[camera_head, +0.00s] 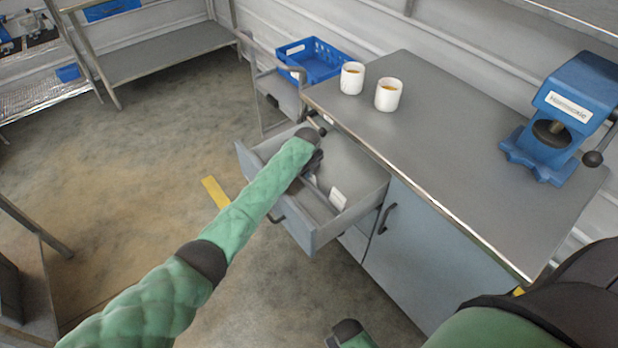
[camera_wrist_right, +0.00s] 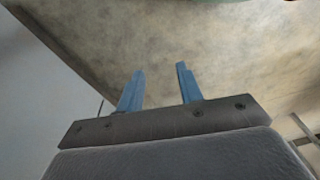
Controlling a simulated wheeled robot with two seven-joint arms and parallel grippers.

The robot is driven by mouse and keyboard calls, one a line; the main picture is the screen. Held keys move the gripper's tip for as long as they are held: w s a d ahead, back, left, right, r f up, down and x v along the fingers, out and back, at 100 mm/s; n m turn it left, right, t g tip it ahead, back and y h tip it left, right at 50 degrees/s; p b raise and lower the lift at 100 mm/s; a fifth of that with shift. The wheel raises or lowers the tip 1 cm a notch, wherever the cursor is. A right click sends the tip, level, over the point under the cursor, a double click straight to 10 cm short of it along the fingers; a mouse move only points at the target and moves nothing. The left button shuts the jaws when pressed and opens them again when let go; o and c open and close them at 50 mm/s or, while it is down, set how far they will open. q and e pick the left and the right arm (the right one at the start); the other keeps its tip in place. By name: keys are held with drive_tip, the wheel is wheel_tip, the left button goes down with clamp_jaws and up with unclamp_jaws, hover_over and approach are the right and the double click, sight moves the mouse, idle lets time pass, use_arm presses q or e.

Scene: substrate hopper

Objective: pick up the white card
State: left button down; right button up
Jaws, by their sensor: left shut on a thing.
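A white card (camera_head: 338,199) shows inside the open drawer (camera_head: 313,234), near the drawer's front right part. My left arm reaches into the drawer from the left. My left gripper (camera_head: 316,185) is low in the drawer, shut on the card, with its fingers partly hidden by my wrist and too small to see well. My right gripper (camera_wrist_right: 159,68) is open and empty in the right wrist view, with its two blue fingers apart over the floor.
The drawer is pulled out of a grey workbench (camera_head: 440,130). Two white cups (camera_head: 389,95) with orange-brown contents stand on the bench top. A blue press-like machine (camera_head: 570,110) stands at the right. A blue crate (camera_head: 313,60) is behind the bench.

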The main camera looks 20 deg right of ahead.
use_arm(q)
drive_tip(key=shift+r, duration=0.1)
